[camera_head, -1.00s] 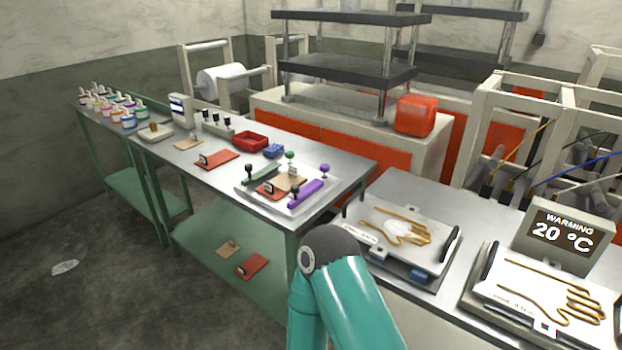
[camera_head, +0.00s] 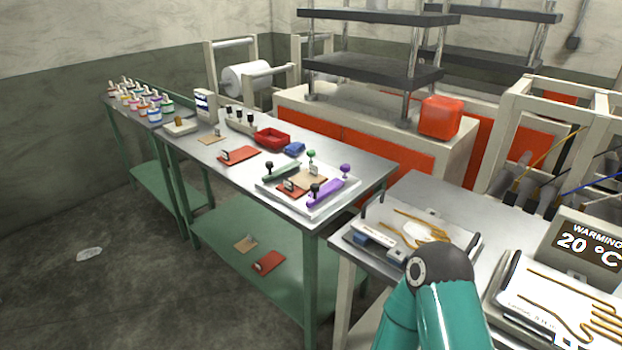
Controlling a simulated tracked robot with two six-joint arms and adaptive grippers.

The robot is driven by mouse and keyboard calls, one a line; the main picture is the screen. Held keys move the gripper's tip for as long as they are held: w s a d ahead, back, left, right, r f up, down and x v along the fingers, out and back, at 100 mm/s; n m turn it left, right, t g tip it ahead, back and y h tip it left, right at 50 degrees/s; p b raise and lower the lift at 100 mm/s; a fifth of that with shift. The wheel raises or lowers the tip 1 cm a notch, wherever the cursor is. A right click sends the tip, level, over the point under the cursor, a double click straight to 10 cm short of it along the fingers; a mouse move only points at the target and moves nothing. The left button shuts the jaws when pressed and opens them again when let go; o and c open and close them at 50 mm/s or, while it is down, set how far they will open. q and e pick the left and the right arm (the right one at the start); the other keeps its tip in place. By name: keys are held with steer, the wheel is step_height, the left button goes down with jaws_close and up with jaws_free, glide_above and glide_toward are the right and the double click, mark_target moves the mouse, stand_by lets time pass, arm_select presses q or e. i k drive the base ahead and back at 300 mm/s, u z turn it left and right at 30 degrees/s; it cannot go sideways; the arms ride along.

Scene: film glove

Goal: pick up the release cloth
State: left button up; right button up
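No cloth is clearly marked as the release cloth; thin tan and red sheets with small handles may include it. A tan sheet (camera_head: 307,179) lies on the white tray (camera_head: 312,214), partly over a red one (camera_head: 291,190). A red sheet (camera_head: 240,156) and a tan sheet (camera_head: 211,139) lie farther back on the metal tabletop. A tan sheet (camera_head: 245,244) and a red sheet (camera_head: 268,262) lie on the green lower shelf. Neither gripper is in view. A teal link of my arm rises at the bottom right.
Floor at left is mostly clear.

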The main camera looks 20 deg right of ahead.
mark_target(303, 180)
steer(key=i, duration=1)
